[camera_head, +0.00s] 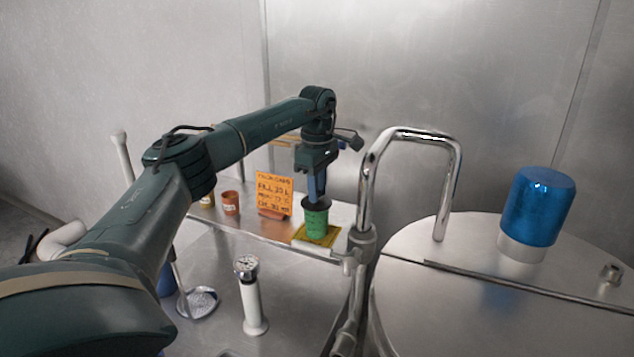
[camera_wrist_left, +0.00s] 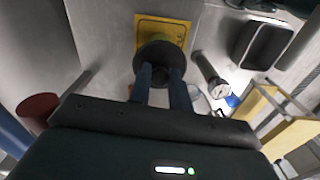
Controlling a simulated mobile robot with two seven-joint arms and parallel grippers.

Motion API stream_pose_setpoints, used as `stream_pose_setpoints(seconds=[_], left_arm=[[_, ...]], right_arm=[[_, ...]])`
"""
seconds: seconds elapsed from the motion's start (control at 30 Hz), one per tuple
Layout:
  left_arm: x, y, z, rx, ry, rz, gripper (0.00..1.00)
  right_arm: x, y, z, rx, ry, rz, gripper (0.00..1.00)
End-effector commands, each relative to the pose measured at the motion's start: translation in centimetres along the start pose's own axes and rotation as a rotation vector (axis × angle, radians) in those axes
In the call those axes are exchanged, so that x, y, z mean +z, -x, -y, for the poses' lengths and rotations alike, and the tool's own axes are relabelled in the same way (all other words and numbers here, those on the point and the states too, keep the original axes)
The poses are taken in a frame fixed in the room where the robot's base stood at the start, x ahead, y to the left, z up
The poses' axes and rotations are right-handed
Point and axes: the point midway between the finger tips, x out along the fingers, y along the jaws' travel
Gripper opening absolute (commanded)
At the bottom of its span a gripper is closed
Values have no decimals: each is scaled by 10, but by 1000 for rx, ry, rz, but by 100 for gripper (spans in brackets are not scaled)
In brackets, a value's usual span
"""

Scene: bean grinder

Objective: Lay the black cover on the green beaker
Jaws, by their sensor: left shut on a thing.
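The green beaker (camera_head: 316,223) stands upright on a yellow mat (camera_head: 331,238) on the metal bench. The round black cover (camera_head: 317,205) is right at the beaker's top, roughly level and in line with it; I cannot tell whether it rests on the rim or hovers just above it. My left gripper (camera_head: 316,197) points down from above and is shut on the cover's middle. In the left wrist view the black cover (camera_wrist_left: 160,52) lies between the fingertips and hides most of the beaker. My right gripper is not in view.
An orange sign (camera_head: 273,191) and a brown cup (camera_head: 230,203) stand left of the beaker. A chrome pipe loop (camera_head: 365,190) rises close on its right. A blue-topped jar (camera_head: 538,207) stands on the round metal lid (camera_head: 470,270). A gauge on a white post (camera_head: 250,290) is in front.

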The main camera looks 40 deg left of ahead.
Motion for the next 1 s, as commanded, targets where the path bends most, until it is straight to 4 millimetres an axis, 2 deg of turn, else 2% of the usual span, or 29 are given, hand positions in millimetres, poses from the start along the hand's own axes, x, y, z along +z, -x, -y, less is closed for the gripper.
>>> stream_pose_setpoints(seconds=[0.9,0.93,1.0], left_arm=[[0,-7,0,0,0,0,0],[0,-7,0,0,0,0,22],[0,-7,0,0,0,0,28]], right_arm=[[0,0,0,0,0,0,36],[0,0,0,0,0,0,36],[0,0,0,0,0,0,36]])
